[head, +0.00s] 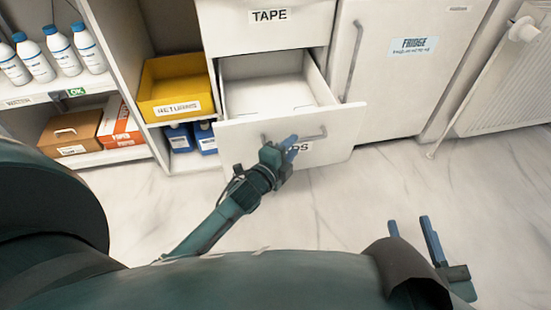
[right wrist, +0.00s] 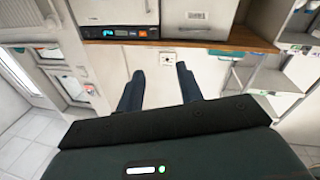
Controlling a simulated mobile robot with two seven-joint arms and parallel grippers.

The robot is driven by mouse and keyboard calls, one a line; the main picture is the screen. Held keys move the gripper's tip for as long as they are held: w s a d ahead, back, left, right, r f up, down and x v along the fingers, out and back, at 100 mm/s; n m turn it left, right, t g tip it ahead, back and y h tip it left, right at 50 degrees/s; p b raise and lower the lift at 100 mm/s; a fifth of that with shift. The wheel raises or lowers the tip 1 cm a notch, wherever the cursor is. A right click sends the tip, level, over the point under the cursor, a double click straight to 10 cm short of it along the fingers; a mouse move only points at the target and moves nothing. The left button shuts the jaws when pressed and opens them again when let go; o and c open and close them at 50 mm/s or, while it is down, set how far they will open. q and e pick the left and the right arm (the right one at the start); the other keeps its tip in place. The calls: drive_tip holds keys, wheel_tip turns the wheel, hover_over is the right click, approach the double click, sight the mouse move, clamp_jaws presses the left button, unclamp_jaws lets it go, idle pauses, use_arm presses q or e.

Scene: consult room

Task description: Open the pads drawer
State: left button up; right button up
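The pads drawer (head: 345,132) is pulled well out of the white cabinet in the head view, and its inside looks empty. Its front label is mostly covered by my left gripper (head: 291,144). My right gripper (head: 412,232) is off to the lower right, away from the drawer. Its fingers are apart with nothing between them, as the right wrist view (right wrist: 159,88) also shows.
The tape drawer (head: 300,30) above is shut. A fridge (head: 395,75) stands to the right, with a radiator (head: 510,90) beyond. A yellow returns bin (head: 175,85) and shelves with bottles (head: 62,50) and boxes (head: 70,133) are on the left. The marble floor in front is clear.

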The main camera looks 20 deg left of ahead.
use_arm(q)
drive_tip(key=p+v, duration=0.2)
drive_tip(key=v, duration=0.7)
use_arm(e)
drive_tip(key=shift+d+f+m+g+h, duration=0.15)
drive_tip(key=shift+d+m+g+h, duration=0.25)
drive_tip(key=shift+m+g+h, duration=0.3)
